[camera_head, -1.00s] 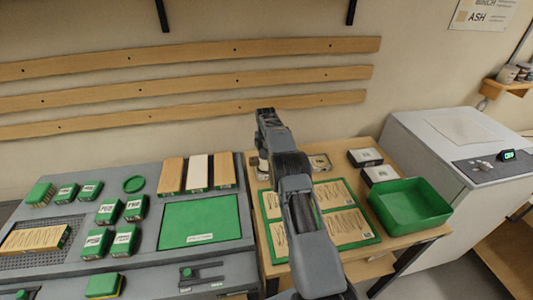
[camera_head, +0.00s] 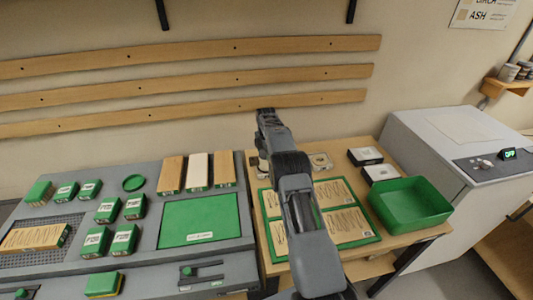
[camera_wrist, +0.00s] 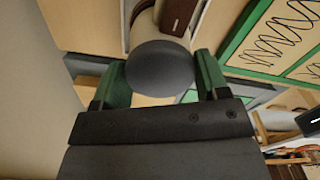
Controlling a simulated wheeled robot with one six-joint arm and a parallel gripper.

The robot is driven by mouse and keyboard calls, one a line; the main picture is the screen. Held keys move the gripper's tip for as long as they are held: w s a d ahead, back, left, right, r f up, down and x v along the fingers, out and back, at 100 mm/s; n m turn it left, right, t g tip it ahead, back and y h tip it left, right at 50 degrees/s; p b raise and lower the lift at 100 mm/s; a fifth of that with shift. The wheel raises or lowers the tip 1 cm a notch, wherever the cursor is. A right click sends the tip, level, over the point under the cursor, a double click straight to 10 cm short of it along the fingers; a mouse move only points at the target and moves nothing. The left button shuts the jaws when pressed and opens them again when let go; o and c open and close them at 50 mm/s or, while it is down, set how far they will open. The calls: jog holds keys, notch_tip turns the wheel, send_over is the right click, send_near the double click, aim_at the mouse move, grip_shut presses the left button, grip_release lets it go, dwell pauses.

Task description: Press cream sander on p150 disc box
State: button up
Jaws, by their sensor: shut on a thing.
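My gripper (camera_wrist: 162,80) has its green fingers shut on the cream sander (camera_wrist: 160,66), whose round dark grey end faces the wrist camera. In the head view the sander (camera_head: 263,161) is a small pale shape below my wrist, at the left back of the wooden table. My arm hides most of it, and I cannot tell whether it touches the table. Several green disc boxes with white labels stand on the grey bench at left, including a front pair (camera_head: 96,242) (camera_head: 124,239). Their labels are too small to read surely, so I cannot tell which is p150.
Three blocks (camera_head: 198,171) and a green mat (camera_head: 200,221) lie on the grey bench. On the wooden table are a green-framed board (camera_head: 351,235), a green bin (camera_head: 410,204) and two white-topped boxes (camera_head: 365,156) (camera_head: 381,173). A grey machine (camera_head: 455,140) stands at right.

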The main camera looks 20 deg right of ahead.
jog(key=shift+r, duration=0.1)
dwell(0.3)
jog(key=shift+r+p, duration=2)
jog(key=shift+r, duration=0.45)
jog(key=shift+r+p, duration=0.3)
jog(key=shift+r, duration=0.7)
